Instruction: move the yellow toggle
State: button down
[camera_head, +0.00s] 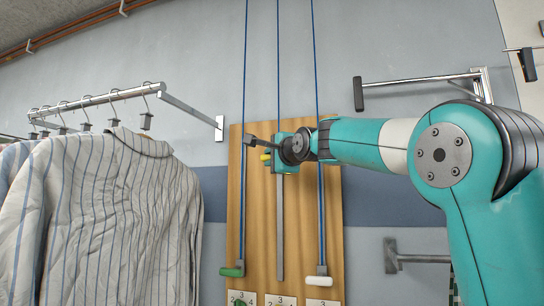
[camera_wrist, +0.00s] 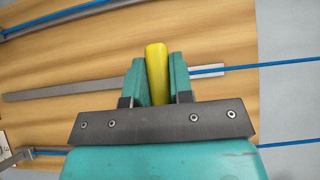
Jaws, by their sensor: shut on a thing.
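The yellow toggle (camera_wrist: 156,72) stands between the two teal fingers of my gripper (camera_wrist: 158,85) in the wrist view, and the fingers are shut on it. In the head view a small yellow end of the toggle (camera_head: 265,157) shows beside my gripper (camera_head: 275,155), high on the wooden board (camera_head: 262,220). The toggle sits at the middle grey rail (camera_head: 280,230), which runs down the board below it. A blue cord runs up the wall above this rail. My gripper hides the toggle's base.
A green toggle (camera_head: 232,270) is low on the left rail and a white toggle (camera_head: 319,280) is low on the right rail. Striped shirts (camera_head: 110,215) hang at the left. Wall brackets (camera_head: 420,79) stick out at the right. Numbered cards (camera_head: 280,299) sit below the rails.

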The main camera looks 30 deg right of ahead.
notch_tip(320, 180, down, 26)
jog(key=b, duration=1.9)
jog(key=shift+r, duration=0.15)
jog(key=c, duration=1)
grip_release()
jog(key=shift+r, duration=0.1)
jog(key=s+a+b, duration=0.2)
jog(key=s+b, duration=1)
jog(key=s, duration=0.5)
jog(key=shift+s+b, duration=0.2)
jog(key=shift+b, duration=0.1)
jog(key=shift+a, duration=0.1)
